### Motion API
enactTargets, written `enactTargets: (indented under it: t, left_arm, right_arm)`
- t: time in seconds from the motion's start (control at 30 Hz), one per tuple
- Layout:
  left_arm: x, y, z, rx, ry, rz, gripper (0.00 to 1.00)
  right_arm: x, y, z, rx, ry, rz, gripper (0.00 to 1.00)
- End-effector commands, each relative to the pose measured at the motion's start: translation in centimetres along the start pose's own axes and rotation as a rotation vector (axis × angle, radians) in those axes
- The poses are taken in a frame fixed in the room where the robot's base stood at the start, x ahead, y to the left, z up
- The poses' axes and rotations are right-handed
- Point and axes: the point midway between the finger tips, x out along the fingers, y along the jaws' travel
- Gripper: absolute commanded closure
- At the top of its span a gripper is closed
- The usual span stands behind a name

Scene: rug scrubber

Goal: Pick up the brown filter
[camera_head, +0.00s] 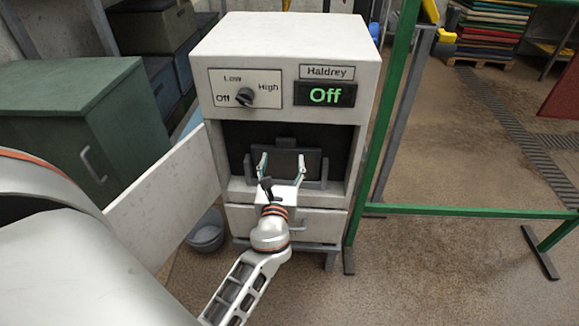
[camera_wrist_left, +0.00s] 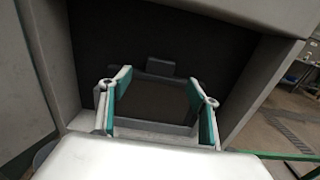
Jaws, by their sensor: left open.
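The brown filter (camera_head: 287,163) appears as a dark, flat panel with a small tab on its top edge, seated in the open bay of the white machine (camera_head: 285,50). In the left wrist view the filter (camera_wrist_left: 152,101) shows brownish between and beyond the fingers, with its tab above. My left gripper (camera_head: 282,160) is open in front of the bay, one finger towards each side of the filter. In the left wrist view the gripper (camera_wrist_left: 157,80) has its teal-padded fingers wide apart with nothing held. Contact with the filter cannot be told. My right gripper is not in view.
The machine's white door (camera_head: 165,200) stands open to the left. A grey bucket (camera_head: 207,232) is on the floor. A green frame (camera_head: 385,140) stands close right. A green cabinet (camera_head: 75,115) stands left.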

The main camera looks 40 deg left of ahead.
Motion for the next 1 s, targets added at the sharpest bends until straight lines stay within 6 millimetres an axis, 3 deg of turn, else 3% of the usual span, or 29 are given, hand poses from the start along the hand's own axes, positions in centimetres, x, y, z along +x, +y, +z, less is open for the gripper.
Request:
enactTargets:
  t: [0.53,0.87,1.0]
  left_arm:
    - [6.5,-0.4,0.0,0.0,-0.002,0.0,0.39]
    - [7.3,-0.4,0.1,-0.003,-0.002,-0.001,0.39]
    - [7.2,-0.4,0.1,-0.003,-0.002,-0.001,0.73]
  right_arm:
    - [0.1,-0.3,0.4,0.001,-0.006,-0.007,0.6]
    - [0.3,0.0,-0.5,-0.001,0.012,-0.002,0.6]
    - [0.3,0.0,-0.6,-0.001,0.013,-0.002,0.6]
